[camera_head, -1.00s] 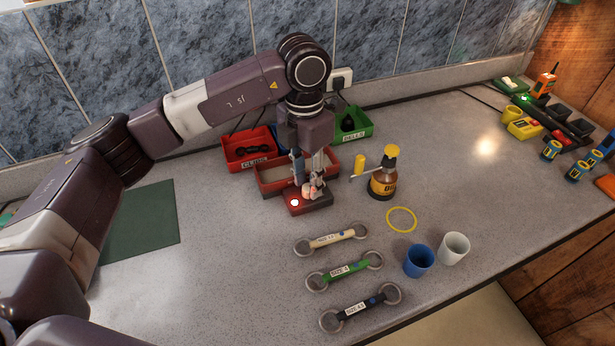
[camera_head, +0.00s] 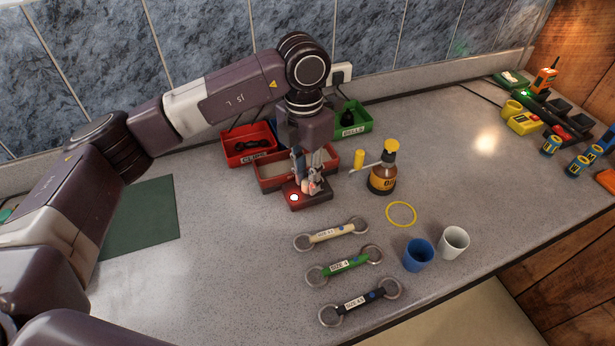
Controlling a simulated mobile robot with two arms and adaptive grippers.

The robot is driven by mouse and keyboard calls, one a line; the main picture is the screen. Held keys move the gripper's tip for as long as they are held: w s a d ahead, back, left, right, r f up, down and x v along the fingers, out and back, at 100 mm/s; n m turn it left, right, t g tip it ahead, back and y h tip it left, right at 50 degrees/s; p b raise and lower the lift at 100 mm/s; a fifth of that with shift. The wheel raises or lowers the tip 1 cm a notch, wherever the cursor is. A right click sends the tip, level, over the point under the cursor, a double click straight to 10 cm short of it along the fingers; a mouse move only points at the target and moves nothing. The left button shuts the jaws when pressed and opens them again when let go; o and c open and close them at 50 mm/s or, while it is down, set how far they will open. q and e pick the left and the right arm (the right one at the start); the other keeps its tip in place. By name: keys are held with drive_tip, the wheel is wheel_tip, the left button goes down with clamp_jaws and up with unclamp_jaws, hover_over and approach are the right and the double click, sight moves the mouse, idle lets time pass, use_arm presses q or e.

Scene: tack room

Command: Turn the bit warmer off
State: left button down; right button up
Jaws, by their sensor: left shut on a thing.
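The bit warmer is a small dark red box (camera_head: 303,204) on the counter, in front of a red tray. A round light (camera_head: 294,198) on its left end glows white-red. My left gripper (camera_head: 314,187) points down onto the right part of the box's top. Its fingers are shut on a small part there, which they mostly hide, so its shape and position cannot be told. My right gripper is not in view.
A brown bottle (camera_head: 382,180) with a yellow cap stands right of the warmer. Three bits with ring ends (camera_head: 345,264) lie in front. A blue cup (camera_head: 418,256) and a white cup (camera_head: 453,243) stand front right. A green mat (camera_head: 140,222) lies left.

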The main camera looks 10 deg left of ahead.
sight(305, 182)
use_arm(q)
drive_tip(key=shift+f+n+b, duration=0.1)
drive_tip(key=shift+n+b, duration=0.7)
drive_tip(key=shift+n, duration=0.2)
drive_tip(key=n+b, duration=0.2)
drive_tip(key=n, duration=0.1)
drive_tip(key=n+b, duration=0.2)
drive_tip(key=n, duration=0.3)
drive_tip(key=shift+t+b, duration=0.3)
drive_tip(key=shift+n+b, duration=0.3)
drive_tip(key=shift+n, duration=0.4)
drive_tip(key=c, duration=2)
unclamp_jaws()
drive_tip(key=shift+s, duration=0.1)
drive_tip(key=r, duration=1.2)
drive_tip(key=shift+s+a+r, duration=0.1)
drive_tip(key=shift+a+r, duration=0.05)
drive_tip(key=shift+a, duration=0.1)
